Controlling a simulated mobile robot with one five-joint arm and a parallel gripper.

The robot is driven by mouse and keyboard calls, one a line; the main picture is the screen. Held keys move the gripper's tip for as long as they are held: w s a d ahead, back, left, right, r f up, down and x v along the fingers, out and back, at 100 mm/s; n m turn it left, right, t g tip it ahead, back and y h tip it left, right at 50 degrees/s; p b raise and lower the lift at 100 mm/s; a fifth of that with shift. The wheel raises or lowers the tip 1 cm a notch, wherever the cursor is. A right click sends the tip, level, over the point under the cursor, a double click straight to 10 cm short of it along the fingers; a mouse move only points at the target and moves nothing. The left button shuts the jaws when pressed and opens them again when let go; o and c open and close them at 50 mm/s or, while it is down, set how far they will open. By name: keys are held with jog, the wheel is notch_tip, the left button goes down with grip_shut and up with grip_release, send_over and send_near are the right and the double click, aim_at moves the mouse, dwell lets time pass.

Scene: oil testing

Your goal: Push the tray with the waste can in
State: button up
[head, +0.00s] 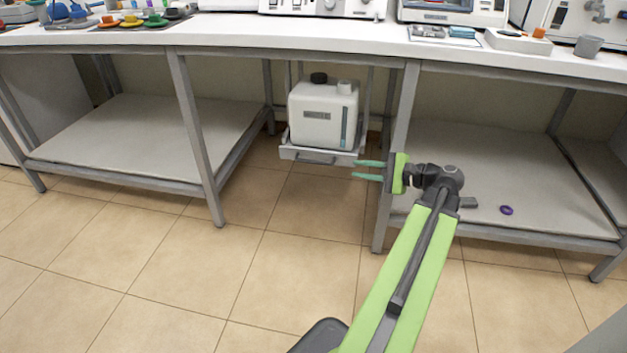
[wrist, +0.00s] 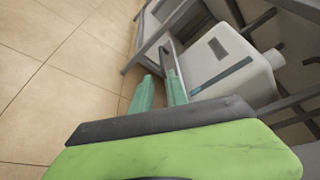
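The waste can (head: 322,118) is a white canister with a dark cap and a level strip, upright on the tray (head: 290,153). The tray is a shallow grey drawer hanging under the bench, with a handle (head: 316,158) on its front. How far out it sits is hard to tell. My gripper (head: 354,169) is open and empty, just right of the tray's front. Its green fingers point left in the head view. In the wrist view, my gripper (wrist: 159,73) has its fingertips close to the tray front, beside the waste can (wrist: 225,65). Contact cannot be told.
Low shelves (head: 150,135) flank the bay. A purple ring (head: 506,210) lies on the right shelf. The tiled floor (head: 200,260) in front is clear.

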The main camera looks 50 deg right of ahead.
aim_at(318, 162)
jog(key=b+x, duration=0.1)
jog(key=x, duration=0.7)
jog(key=b+x, duration=0.2)
jog(key=x, duration=0.7)
jog(key=shift+d, duration=0.25)
grip_shut()
jog(key=shift+r, duration=0.1)
dwell(0.5)
